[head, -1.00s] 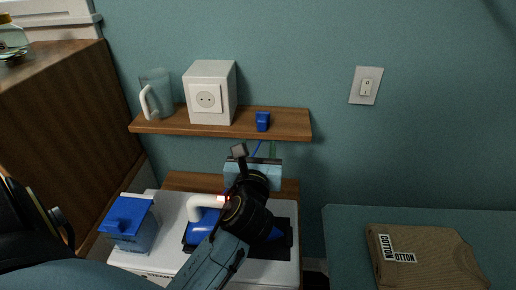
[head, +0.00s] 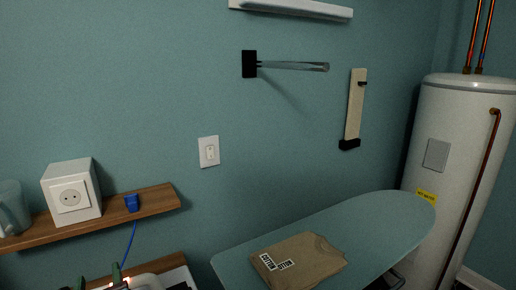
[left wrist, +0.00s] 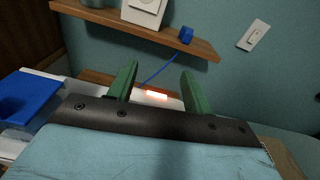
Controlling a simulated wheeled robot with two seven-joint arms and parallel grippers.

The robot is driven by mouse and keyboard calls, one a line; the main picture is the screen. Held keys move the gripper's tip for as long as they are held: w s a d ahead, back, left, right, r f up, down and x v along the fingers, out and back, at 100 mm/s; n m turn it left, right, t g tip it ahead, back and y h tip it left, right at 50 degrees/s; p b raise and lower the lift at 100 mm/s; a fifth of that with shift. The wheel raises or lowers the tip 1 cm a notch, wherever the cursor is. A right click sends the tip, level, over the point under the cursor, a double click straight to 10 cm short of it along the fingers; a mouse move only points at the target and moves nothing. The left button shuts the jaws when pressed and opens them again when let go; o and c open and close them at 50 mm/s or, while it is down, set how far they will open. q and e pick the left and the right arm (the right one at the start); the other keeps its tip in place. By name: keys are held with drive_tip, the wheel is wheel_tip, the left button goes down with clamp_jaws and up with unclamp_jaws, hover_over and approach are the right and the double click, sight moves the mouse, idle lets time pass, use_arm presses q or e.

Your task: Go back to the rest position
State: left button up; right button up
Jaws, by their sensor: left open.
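My left gripper (head: 99,278) shows only by its green fingertips at the bottom left of the head view. In the left wrist view its two green fingers (left wrist: 158,84) stand apart with nothing held between them. A glowing orange-white patch (left wrist: 156,94) shows between and beyond the fingers. My right gripper is in neither view.
A wooden shelf (head: 157,199) holds a white socket box (head: 72,191), a blue plug (head: 131,203) with a hanging cord, and a jug (head: 12,208). A white water heater (head: 455,150) stands right.

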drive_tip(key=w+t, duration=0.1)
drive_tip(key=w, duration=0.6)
use_arm(q)
drive_tip(key=s+d+f+n+g+h, duration=0.3)
drive_tip(key=s+f+n+g+h, duration=0.45)
drive_tip(key=f+n, duration=0.75)
drive_tip(key=s+d+f+n+g+h, duration=0.1)
drive_tip(key=s+d+f+n+g, duration=0.15)
drive_tip(key=s+n, duration=0.35)
drive_tip(key=s+d+f+n+g, duration=0.1)
drive_tip(key=s+d+n, duration=0.2)
drive_tip(key=s+n, duration=0.25)
drive_tip(key=s+f+g+b, duration=0.1)
drive_tip(key=s+f+b, duration=0.15)
drive_tip(key=f, duration=1.35)
drive_tip(key=s+f+b, duration=0.1)
drive_tip(key=f+b, duration=0.2)
drive_tip(key=f, duration=1.2)
drive_tip(key=s+a+f+g+b, duration=0.1)
drive_tip(key=s+a+f+b, duration=0.1)
drive_tip(key=s+f, duration=1.3)
wheel_tip(320, 180, down, 3)
drive_tip(key=shift+a+r+g+b, duration=0.1)
drive_tip(key=shift+a+g+b, duration=0.25)
drive_tip(key=shift+b, duration=0.35)
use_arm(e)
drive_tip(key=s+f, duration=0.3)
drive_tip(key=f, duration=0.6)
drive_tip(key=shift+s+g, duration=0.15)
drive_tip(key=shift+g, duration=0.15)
